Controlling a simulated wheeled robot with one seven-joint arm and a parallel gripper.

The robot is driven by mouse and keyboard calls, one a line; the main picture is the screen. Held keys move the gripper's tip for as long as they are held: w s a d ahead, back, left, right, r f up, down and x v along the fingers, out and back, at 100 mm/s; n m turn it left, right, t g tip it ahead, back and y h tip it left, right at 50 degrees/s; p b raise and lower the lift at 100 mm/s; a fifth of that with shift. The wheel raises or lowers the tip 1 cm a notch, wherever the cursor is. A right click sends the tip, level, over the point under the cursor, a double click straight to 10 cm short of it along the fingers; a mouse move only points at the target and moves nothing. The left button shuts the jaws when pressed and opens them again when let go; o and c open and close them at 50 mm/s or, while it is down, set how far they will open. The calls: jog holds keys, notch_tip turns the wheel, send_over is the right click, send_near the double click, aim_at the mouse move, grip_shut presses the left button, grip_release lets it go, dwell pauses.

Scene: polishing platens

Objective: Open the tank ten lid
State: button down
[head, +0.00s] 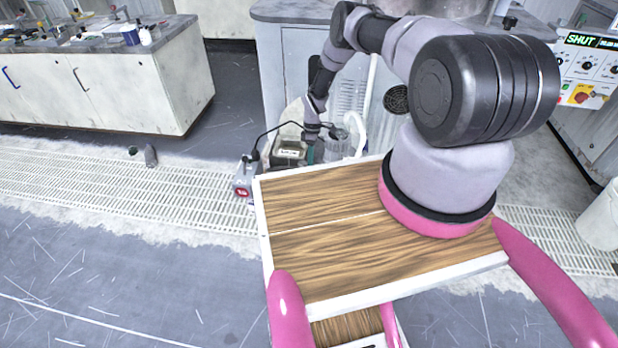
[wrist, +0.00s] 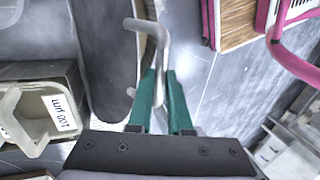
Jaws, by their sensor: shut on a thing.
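My gripper (wrist: 160,76) shows in the wrist view with two green fingers, shut on a bent pale grey handle (wrist: 147,32). The handle rises past the fingertips beside a long dark rounded panel (wrist: 98,60). In the head view my gripper (head: 328,132) is small and far off, low in front of the grey cabinet, and the grip is too small to make out. No tank number is readable, so I cannot tell whether the handle belongs to the tank ten lid.
An open dark box with a "100 µm" label (wrist: 62,112) stands left of my gripper. A grey box with a red switch (head: 243,180) is on the floor. A control panel (head: 590,68) reads "SHUT". A white bucket (head: 602,215) stands right. The floor at left is mostly clear.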

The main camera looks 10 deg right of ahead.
jog(key=w+d+r, duration=0.2)
jog(key=w+d, duration=0.1)
jog(key=w, duration=0.4)
jog(key=shift+w+d+r, duration=0.15)
jog(key=shift+w+d, duration=0.2)
jog(key=shift+d, duration=0.05)
jog(key=c, duration=0.8)
grip_release()
jog(key=shift+c, duration=0.2)
jog(key=shift+w+a+r, duration=0.1)
jog(key=shift+r, duration=0.05)
jog(key=v, duration=1)
jog(key=shift+r, duration=0.25)
